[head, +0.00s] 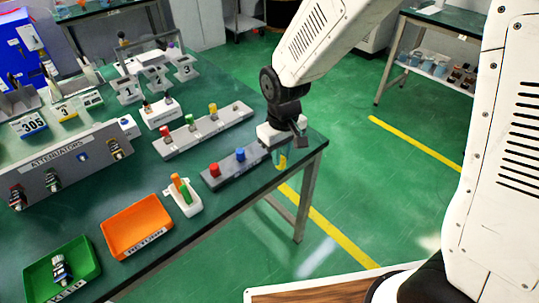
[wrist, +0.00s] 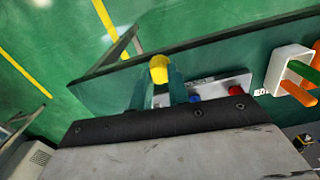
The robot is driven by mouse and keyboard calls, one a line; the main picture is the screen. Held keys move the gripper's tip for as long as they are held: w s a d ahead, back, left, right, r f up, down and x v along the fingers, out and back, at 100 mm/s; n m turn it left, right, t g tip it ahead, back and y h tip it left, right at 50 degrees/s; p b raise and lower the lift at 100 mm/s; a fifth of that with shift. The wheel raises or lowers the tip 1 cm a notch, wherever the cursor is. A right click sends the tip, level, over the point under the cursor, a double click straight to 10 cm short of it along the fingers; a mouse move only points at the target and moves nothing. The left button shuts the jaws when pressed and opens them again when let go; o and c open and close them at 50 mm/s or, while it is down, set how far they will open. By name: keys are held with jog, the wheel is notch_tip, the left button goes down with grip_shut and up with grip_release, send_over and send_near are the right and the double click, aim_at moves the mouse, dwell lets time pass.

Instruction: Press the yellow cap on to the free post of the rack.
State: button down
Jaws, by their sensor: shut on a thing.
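The yellow cap (wrist: 159,68) is held between the two fingertips of my gripper (wrist: 158,80) in the wrist view. In the head view, my gripper (head: 281,158) is at the right end of the grey rack (head: 222,178), by the table's edge, with a bit of yellow between its fingers. The rack, also in the wrist view (wrist: 222,81), carries a red cap (head: 214,169) and a blue cap (head: 240,154). The free post cannot be made out; the gripper covers the rack's right end. I cannot tell whether the cap touches a post.
A second rack (head: 180,143) with red, yellow and green caps stands behind. A white holder (head: 190,205) with orange and green pieces, an orange tray (head: 112,236) and a green tray (head: 34,270) lie to the left. The table edge drops off just right of the gripper.

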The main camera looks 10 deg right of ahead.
jog(key=w+d+f+m, duration=0.2)
jog(key=w+d+f, duration=0.1)
jog(key=d, duration=0.4)
jog(key=w+d+f+m, duration=0.2)
jog(key=w+d+f, duration=0.2)
jog(key=d, duration=0.3)
jog(key=w+d+f+m, duration=0.1)
jog(key=w+d+f, duration=0.2)
jog(key=d, duration=0.4)
jog(key=shift+w+d+f+m, duration=0.3)
jog(key=shift+w+d+m, duration=0.1)
jog(key=shift+w, duration=0.25)
